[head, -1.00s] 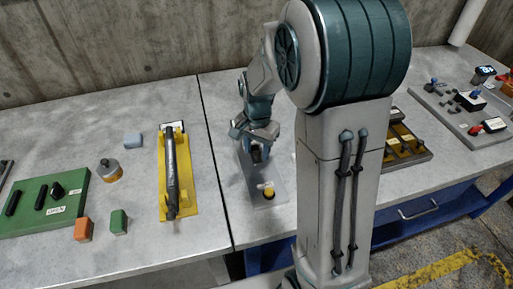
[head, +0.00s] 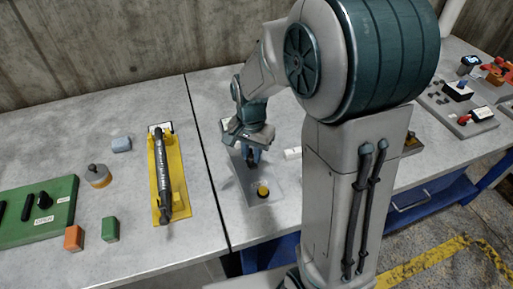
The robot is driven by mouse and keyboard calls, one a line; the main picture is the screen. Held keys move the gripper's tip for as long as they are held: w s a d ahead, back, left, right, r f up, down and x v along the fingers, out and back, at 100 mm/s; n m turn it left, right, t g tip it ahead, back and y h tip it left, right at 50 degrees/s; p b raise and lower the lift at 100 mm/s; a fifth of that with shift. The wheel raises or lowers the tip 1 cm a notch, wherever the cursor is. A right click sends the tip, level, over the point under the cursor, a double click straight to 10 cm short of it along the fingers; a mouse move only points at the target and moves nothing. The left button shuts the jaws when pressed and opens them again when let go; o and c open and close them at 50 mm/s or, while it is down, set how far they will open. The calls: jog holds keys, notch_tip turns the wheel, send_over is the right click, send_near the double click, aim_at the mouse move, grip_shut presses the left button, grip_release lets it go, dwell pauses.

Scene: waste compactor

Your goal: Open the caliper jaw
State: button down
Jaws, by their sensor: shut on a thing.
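A grey plate (head: 232,206) lies on the table near its front edge, with a small yellow part (head: 263,190) at its front end. I take this to be the caliper fixture, but its jaw cannot be made out. My gripper (head: 252,155) points down over the rear half of the plate. It is shut on a small blue part (head: 253,159) there, which is mostly hidden by the fingers and wrist.
A yellow base (head: 177,199) with a long dark bar stands left of the plate. Farther left are a green board (head: 25,227), a grey-orange round item (head: 98,176) and several small blocks. A white block (head: 292,153) lies just right of my gripper.

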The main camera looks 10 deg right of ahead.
aim_at(251, 156)
jog(key=c, duration=1.3)
grip_release()
jog(key=shift+o, duration=0.2)
jog(key=shift+r, duration=0.1)
notch_tip(251, 156, up, 14)
jog(key=shift+f, duration=0.2)
jog(key=s+d+f+n+t, duration=0.1)
jog(key=s+f+n, duration=0.1)
jog(key=s+n, duration=0.2)
jog(key=s+d+f+n+t, duration=0.2)
jog(key=s+n, duration=0.2)
jog(key=s, duration=0.6)
jog(key=shift+s+d, duration=0.2)
jog(key=shift+s, duration=0.05)
